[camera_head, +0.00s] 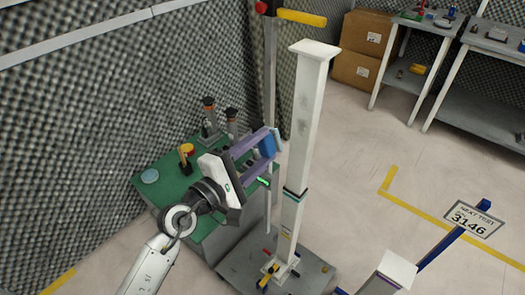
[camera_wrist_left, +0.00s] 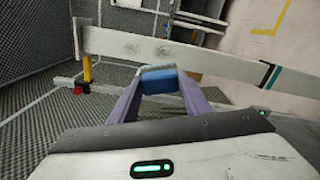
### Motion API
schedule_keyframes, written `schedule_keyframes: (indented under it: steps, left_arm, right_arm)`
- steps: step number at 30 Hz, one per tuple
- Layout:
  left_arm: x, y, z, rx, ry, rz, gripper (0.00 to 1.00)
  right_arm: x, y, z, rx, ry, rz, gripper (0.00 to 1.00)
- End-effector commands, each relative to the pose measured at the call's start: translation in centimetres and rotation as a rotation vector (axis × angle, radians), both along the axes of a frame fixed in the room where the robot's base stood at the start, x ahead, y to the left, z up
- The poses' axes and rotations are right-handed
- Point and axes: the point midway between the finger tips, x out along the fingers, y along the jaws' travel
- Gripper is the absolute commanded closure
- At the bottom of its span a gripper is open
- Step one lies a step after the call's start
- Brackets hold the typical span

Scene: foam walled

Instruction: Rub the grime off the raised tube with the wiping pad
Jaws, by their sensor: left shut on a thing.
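The raised tube (camera_head: 303,130) is a tall white square post standing upright on a grey base, with a dark band low down. Faint grey grime (camera_head: 304,118) marks its upper half. In the left wrist view the tube (camera_wrist_left: 220,66) runs across the picture, with grime smudges (camera_wrist_left: 163,50) near the pad. My left gripper (camera_head: 268,144), with purple fingers, is shut on the blue wiping pad (camera_head: 266,147), just left of the tube. The pad (camera_wrist_left: 163,81) shows a pale front face towards the tube; I cannot tell whether they touch. My right gripper is not in view.
A green-topped table (camera_head: 178,185) with several fixtures stands behind my left arm. Boxes (camera_head: 364,33) and grey benches (camera_head: 470,95) stand at the back right. Open floor lies between.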

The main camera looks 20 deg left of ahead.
Motion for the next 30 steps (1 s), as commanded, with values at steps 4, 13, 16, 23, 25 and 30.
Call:
schedule_keyframes:
  steps: [4,13,16,23,25,30]
  left_arm:
    - [1.0,-0.5,0.0,0.0,-0.002,0.002,0.75]
    - [3.7,-1.6,-0.1,0.001,-0.003,0.001,0.75]
    - [4.6,-2.0,-0.1,0.0,-0.002,0.002,0.75]
    - [5.7,-2.4,-0.1,0.001,-0.001,0.001,0.75]
    - [5.8,-2.5,-0.1,0.002,0.0,0.001,0.75]
    - [5.8,-2.5,0.0,0.002,0.0,0.001,0.75]
  right_arm:
    - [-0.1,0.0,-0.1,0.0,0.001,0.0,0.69]
    - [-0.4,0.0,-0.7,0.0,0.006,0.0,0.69]
    - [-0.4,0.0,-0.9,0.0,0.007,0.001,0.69]
    - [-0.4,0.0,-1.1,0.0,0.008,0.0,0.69]
    - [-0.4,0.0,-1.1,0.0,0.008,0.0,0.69]
    - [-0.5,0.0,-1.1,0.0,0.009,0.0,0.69]
